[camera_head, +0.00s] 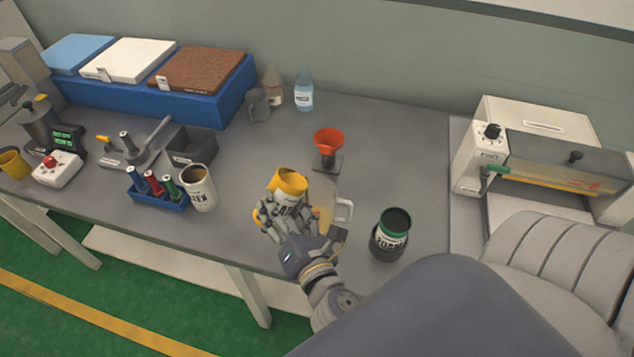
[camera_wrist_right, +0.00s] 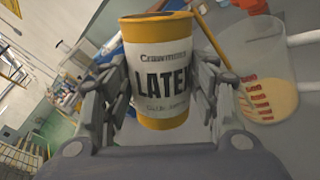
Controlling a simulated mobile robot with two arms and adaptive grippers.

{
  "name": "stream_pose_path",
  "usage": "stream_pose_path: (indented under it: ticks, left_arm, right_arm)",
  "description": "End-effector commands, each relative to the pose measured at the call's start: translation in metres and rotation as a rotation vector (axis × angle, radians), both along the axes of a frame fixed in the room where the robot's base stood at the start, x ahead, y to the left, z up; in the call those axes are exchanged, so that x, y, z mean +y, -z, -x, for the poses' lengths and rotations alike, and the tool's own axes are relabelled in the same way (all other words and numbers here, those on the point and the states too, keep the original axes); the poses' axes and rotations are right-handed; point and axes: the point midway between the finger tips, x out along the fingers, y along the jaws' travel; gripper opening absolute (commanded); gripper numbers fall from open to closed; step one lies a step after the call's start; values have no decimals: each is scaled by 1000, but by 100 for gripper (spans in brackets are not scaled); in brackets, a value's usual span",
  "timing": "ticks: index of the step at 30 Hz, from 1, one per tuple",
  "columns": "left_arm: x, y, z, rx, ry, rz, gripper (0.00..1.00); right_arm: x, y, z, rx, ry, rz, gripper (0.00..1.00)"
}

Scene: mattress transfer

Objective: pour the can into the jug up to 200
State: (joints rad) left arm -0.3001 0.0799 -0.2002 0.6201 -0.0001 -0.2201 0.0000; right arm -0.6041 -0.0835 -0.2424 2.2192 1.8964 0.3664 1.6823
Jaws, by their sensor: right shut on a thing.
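My right gripper (camera_head: 285,215) is shut on a yellow-rimmed can (camera_head: 288,183) with a white label. In the right wrist view the can (camera_wrist_right: 160,70) reads "LATEX" and sits between the fingers, slightly tilted there. The clear jug (camera_head: 327,205) stands on the table just right of the can, partly hidden behind my gripper. In the wrist view the jug (camera_wrist_right: 262,62) has red graduation marks and some pale yellow liquid at its bottom. The can's contents are hidden in the wrist view. My left gripper is not in view.
A red funnel (camera_head: 328,141) on a stand is behind the jug. A white can (camera_head: 199,188) and a blue rack (camera_head: 160,199) of small bottles stand left. The table's back middle right is clear.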

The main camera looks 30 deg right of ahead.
Motion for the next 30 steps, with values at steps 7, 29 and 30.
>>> stream_pose_path:
  ticks: [7,29,30]
  left_arm:
    - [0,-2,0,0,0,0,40]
    - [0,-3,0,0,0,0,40]
    - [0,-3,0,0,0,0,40]
  right_arm:
    - [-1,-2,0,-3,0,-25,19]
    - [-2,1,0,-5,0,-103,19]
    - [-2,1,0,-4,-1,-106,19]
